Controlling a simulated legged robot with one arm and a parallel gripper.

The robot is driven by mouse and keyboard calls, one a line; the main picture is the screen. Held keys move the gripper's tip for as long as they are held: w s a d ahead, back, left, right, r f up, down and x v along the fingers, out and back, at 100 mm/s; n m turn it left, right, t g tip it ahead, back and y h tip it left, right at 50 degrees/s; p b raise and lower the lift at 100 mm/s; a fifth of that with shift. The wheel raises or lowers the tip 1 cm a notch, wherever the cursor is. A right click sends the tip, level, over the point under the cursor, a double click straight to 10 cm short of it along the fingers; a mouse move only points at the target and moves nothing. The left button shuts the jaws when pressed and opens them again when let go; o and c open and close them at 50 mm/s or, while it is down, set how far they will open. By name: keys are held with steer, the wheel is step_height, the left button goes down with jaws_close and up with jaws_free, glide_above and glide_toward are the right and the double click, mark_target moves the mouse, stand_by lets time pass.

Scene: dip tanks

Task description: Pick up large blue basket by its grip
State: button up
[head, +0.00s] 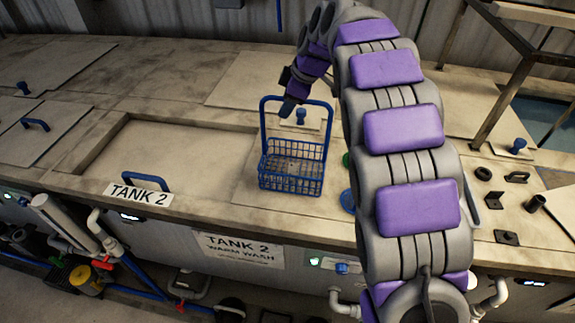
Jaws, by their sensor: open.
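The large blue basket (291,167) stands upright on the pale worktop, right of the recessed Tank 2 area. It is a wire basket with a tall blue frame whose top bar forms its grip (296,99). My gripper (287,107) hangs at the end of my purple and grey arm, close to the upper left of that frame. It is open and holds nothing that I can see. In this one view I cannot tell whether its fingers are in front of, behind or around the bar. My arm covers the worktop to the right of the basket.
A recessed tank area (150,150) with a "TANK 2" sign (138,195) lies left of the basket. A blue knob (300,117) on a lid shows through the frame. Small black parts (507,237) lie at the right, near a metal frame (500,100). Pipes run below the front edge.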

steer(key=d, duration=0.3)
steer(key=shift+d+r, duration=0.2)
steer(key=shift+d, duration=0.2)
steer(key=shift+c, duration=0.6)
steer(key=shift+d, duration=0.2)
steer(key=shift+c, duration=0.8)
steer(key=shift+a, duration=0.1)
steer(key=shift+c, duration=0.8)
steer(key=a, duration=0.3)
steer(key=shift+a+f, duration=0.1)
steer(key=shift+f, duration=0.05)
jaws_close()
steer(key=shift+d, duration=1.25)
steer(key=shift+a, duration=0.75)
steer(key=shift+d, duration=0.15)
